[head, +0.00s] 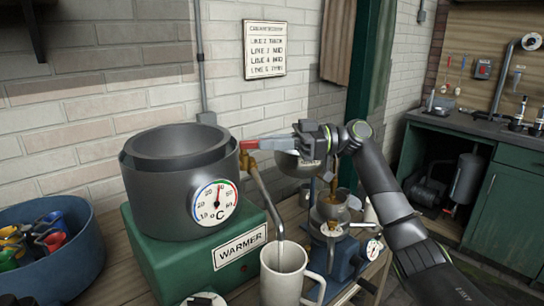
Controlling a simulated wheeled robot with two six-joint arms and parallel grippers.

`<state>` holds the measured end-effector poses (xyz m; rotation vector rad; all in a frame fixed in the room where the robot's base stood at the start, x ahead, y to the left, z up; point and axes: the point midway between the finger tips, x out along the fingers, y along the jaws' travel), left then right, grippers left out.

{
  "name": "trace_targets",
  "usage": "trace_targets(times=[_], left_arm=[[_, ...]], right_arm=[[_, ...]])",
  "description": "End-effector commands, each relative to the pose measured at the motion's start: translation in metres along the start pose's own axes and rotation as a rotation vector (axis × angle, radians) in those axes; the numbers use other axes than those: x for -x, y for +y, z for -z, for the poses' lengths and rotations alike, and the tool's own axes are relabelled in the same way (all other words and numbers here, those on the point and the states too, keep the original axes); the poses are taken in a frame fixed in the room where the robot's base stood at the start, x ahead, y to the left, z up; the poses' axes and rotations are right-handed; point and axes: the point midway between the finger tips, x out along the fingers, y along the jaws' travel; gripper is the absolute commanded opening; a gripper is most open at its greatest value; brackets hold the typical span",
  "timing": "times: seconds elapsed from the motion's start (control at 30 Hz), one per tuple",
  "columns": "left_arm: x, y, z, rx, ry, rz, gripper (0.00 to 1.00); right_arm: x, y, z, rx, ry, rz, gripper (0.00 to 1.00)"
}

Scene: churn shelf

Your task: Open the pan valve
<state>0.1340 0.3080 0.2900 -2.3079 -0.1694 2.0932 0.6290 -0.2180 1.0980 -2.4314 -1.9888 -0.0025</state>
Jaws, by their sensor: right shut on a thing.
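The dark round pan (150,190), with a temperature dial (214,202) on its side, sits on a green base with a WARMER sign (239,246). A brass valve with a red lever (249,144) is on the pan's right side. An outlet pipe (268,204) bends down from it to a white mug (283,285). My right gripper (270,142) comes in from the right and is shut on the red lever, at the level of the pan's rim. The fingers hide part of the lever. The inside of the mug is mostly hidden. My left gripper is out of view.
A blue tub (80,255) with colourful items stands at the left. A blue-based metal device (340,250) with a bowl and dial stands behind the mug. A wall sign (265,48) hangs behind. A green counter (510,205) is at the far right.

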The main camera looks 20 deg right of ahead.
Motion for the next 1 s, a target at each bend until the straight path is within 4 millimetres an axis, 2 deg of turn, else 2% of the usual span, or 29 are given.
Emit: trace_targets(times=[0.17, 0.4, 1.0], left_arm=[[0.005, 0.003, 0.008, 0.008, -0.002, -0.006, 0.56], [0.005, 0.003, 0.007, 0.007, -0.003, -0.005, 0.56], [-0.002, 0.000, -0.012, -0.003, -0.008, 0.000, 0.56]], right_arm=[[-0.001, 0.007, 0.000, -0.003, 0.002, 0.108, 0.00], [-0.002, 0.014, 0.001, -0.002, 0.001, 0.223, 0.00], [-0.005, 0.023, 0.000, -0.004, -0.002, 0.402, 0.00]])
